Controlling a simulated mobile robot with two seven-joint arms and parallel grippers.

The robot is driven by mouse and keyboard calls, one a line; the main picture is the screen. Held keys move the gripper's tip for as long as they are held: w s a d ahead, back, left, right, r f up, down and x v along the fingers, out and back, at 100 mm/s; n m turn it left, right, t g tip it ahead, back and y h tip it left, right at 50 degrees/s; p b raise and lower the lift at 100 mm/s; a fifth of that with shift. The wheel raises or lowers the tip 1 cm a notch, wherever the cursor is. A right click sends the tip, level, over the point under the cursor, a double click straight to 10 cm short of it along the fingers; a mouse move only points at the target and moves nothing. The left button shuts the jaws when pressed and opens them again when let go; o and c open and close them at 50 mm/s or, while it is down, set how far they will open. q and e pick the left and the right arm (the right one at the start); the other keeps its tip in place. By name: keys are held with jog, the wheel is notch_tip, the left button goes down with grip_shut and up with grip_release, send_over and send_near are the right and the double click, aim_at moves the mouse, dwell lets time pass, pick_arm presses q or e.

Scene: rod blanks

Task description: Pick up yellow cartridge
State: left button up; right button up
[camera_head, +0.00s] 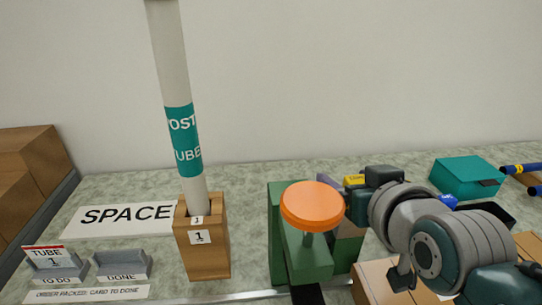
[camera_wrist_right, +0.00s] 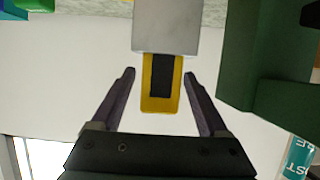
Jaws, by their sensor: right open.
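The yellow cartridge (camera_head: 355,180) shows as a small patch behind the orange disc, right by the green machine. In the right wrist view the yellow cartridge (camera_wrist_right: 175,103) has a dark middle and stands out from a light grey block (camera_wrist_right: 166,27). My right gripper (camera_wrist_right: 160,74) is open, with one finger on each side of the cartridge and visible gaps between. In the head view my right gripper (camera_head: 362,188) is partly hidden at the machine. My left gripper is not in view.
The green machine (camera_head: 277,230) with an orange disc (camera_head: 312,205) stands close by. A tall tube (camera_head: 168,60) stands in a wooden holder (camera_head: 205,255) to its left. A teal box (camera_head: 465,177) is at the right.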

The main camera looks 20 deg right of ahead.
jog(key=shift+w+d+f, duration=0.15)
jog(key=shift+w, duration=0.25)
jog(key=shift+s, duration=0.2)
jog(key=shift+c, duration=0.7)
grip_shut()
